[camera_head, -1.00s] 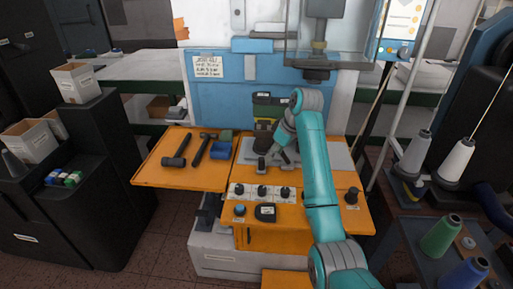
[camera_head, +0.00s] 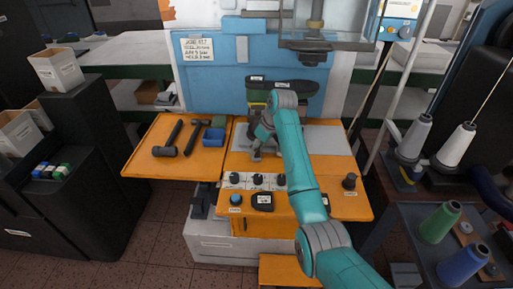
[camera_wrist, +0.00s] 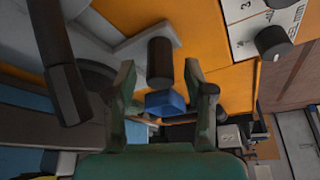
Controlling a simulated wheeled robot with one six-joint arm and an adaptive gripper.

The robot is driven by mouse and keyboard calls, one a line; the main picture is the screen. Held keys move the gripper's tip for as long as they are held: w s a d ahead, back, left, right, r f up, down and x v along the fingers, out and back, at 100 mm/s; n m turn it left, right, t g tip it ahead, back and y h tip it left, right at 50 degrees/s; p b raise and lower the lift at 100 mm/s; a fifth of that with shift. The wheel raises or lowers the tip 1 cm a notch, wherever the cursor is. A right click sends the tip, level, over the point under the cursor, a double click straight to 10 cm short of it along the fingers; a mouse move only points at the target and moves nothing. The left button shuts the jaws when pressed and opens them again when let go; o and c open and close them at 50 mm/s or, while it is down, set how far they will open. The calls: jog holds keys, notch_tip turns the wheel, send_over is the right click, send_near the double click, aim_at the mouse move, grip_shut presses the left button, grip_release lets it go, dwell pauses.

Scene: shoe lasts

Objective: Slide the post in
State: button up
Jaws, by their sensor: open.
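My gripper (camera_head: 258,145) is low over the grey plate (camera_head: 330,139) on the orange bench, in front of the blue machine. In the wrist view its two green fingers (camera_wrist: 160,84) are apart. A dark cylindrical post (camera_wrist: 160,60) shows between and just beyond the fingertips, with visible gaps at both sides. A blue block-like piece (camera_wrist: 165,103) shows below it between the fingers; I cannot tell whether they join. In the head view my gripper largely hides the post. A dark shoe-last shape (camera_head: 282,87) sits behind my gripper at the machine.
Several dials (camera_head: 257,181) line the bench front. A black knob (camera_head: 349,181) stands at the right. The left orange shelf (camera_head: 150,157) holds hammers (camera_head: 168,143) and a blue bin (camera_head: 213,137). A clear guard (camera_head: 340,30) hangs above. Thread cones (camera_head: 455,144) stand at the right.

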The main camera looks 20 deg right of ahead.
jog(key=shift+w+a+f, duration=0.1)
jog(key=shift+w+f, duration=0.05)
jog(key=shift+f, duration=0.35)
grip_shut()
